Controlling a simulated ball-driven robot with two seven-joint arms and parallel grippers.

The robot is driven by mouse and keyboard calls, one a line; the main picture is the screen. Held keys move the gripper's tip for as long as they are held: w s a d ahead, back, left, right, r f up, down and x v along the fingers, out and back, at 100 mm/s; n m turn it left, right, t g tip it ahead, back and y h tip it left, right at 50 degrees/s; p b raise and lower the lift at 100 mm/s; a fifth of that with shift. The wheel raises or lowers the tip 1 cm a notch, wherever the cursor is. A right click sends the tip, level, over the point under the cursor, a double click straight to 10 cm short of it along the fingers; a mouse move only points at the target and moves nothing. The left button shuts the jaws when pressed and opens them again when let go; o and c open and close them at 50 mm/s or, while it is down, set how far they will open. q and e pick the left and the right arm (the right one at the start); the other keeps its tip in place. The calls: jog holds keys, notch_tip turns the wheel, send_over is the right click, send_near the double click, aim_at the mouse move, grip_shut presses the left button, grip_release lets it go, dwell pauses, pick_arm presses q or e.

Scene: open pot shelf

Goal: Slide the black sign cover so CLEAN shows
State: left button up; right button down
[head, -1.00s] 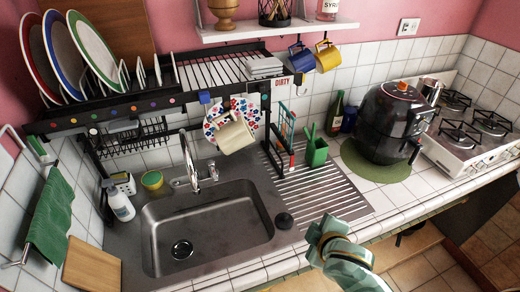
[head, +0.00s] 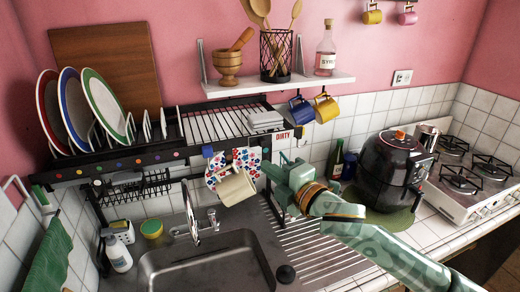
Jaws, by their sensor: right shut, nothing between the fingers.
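The white sign (head: 283,135) hangs at the right end of the black dish rack and reads DIRTY in red. A small dark piece (head: 300,132), which looks like the black sign cover, sits at the sign's right end; the word CLEAN is not visible. My right gripper (head: 275,164) is shut and empty. In the picture it is just below the sign, apart from the cover; its exact depth is hard to tell. My left gripper is not in view.
A blue mug (head: 301,109) and a yellow mug (head: 326,108) hang right of the sign under the white shelf (head: 240,89). The black air fryer (head: 388,170) stands to the right.

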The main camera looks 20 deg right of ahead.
aim_at(251, 143)
jog(key=p+x, duration=0.1)
jog(key=x, duration=0.8)
jog(key=shift+w+a+r, duration=0.1)
jog(key=shift+w, duration=0.05)
jog(key=d, duration=0.1)
jog(key=d+p, duration=0.1)
jog(key=shift+w+d, duration=0.3)
jog(key=shift+d, duration=0.1)
jog(key=shift+s+d+p, duration=0.1)
jog(key=shift+d+p, duration=0.2)
jog(key=shift+d, duration=0.3)
jog(key=shift+a, duration=0.1)
